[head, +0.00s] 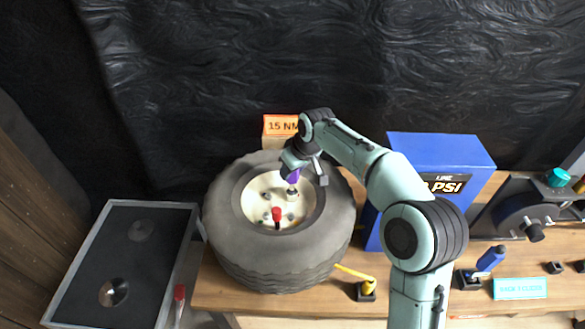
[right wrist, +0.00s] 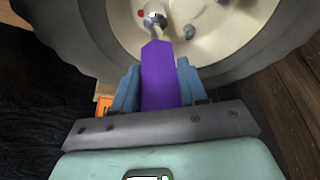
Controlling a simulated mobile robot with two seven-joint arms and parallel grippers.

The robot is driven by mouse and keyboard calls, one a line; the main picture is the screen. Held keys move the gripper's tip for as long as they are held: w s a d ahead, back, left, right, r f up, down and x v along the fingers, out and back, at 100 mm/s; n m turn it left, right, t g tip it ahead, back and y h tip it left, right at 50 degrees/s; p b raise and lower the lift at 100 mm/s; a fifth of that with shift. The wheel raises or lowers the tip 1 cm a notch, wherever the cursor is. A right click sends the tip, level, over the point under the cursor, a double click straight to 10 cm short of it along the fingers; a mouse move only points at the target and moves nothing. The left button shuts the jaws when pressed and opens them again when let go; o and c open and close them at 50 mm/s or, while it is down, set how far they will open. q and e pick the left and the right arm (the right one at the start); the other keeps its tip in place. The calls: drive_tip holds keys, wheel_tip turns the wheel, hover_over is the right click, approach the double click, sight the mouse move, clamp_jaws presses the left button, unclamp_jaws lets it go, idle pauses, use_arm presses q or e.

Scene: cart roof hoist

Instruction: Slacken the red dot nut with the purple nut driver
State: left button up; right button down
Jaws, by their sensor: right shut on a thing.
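My right gripper (head: 306,172) is shut on the purple nut driver (head: 293,176) above the wheel (head: 225,205). In the right wrist view the purple handle (right wrist: 160,75) sits between the blue fingers of the gripper (right wrist: 158,88). The driver's metal socket (right wrist: 155,17) points at the cream hub and is at or just over a nut; I cannot tell whether it is seated. A red dot (right wrist: 141,13) shows right beside the socket. The nut there is mostly hidden by the socket. My left gripper is not in view.
A red-topped piece (head: 277,214) stands on the hub near other nuts. An orange 15 NM block (head: 280,126) and a blue PSI box (head: 440,152) stand behind. Yellow (head: 368,285) and blue (head: 490,259) tools sit in holders at right. A dark tray (head: 120,262) is at left.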

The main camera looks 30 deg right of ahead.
drive_tip(key=n+y, duration=0.1)
drive_tip(key=n, duration=0.3)
drive_tip(key=shift+g, duration=0.3)
drive_tip(key=shift+r+p, duration=1.4)
drive_tip(key=shift+r, duration=0.75)
drive_tip(key=shift+r+p, duration=0.75)
drive_tip(key=shift+r, duration=0.5)
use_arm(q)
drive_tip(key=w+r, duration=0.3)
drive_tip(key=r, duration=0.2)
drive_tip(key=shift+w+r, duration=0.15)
